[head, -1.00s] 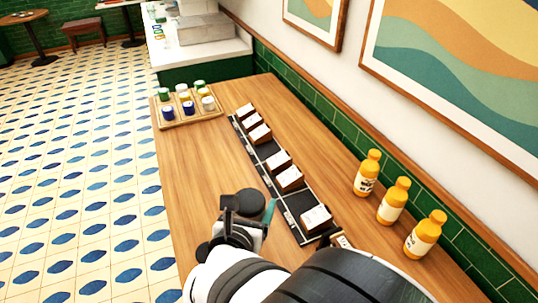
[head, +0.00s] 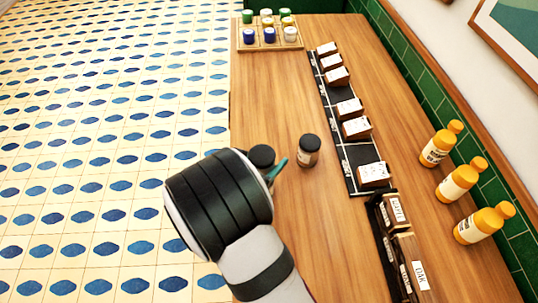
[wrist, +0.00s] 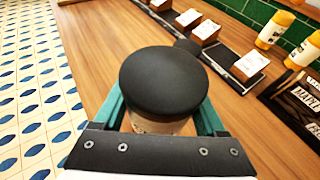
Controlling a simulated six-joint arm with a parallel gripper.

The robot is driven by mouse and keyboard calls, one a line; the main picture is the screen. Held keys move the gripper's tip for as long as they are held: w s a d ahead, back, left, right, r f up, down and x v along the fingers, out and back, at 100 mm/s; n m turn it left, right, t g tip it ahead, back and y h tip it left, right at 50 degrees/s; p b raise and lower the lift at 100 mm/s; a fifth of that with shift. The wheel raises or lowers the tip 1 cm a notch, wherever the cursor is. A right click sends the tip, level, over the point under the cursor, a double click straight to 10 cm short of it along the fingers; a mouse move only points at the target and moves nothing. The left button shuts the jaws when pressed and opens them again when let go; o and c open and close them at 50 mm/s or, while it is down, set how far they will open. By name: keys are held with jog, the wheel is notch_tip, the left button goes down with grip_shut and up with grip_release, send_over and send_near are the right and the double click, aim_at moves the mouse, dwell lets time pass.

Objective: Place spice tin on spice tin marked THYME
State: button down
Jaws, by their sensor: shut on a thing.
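My gripper (wrist: 162,108) is shut on a spice tin with a round black lid (wrist: 165,80). The held tin's lid also shows in the head view (head: 262,155), beside a teal finger, while my wrist hides its lower part. A second black-lidded spice tin (head: 308,150) stands upright on the wooden counter, just right of the held tin in the head view. In the wrist view its dark lid (wrist: 188,46) is partly hidden behind the held tin. It has a pale label, but I cannot read THYME on either tin.
A dark strip (head: 340,128) with several white-topped brown blocks runs along the counter (head: 270,95). Labelled dark holders (head: 397,245) stand at the near right. Several orange bottles (head: 457,185) line the wall side. A wooden tray (head: 240,38) of coloured-lidded jars is at the far end.

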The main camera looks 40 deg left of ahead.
grip_release()
jog(key=shift+r, duration=0.15)
jog(key=v, duration=1.2)
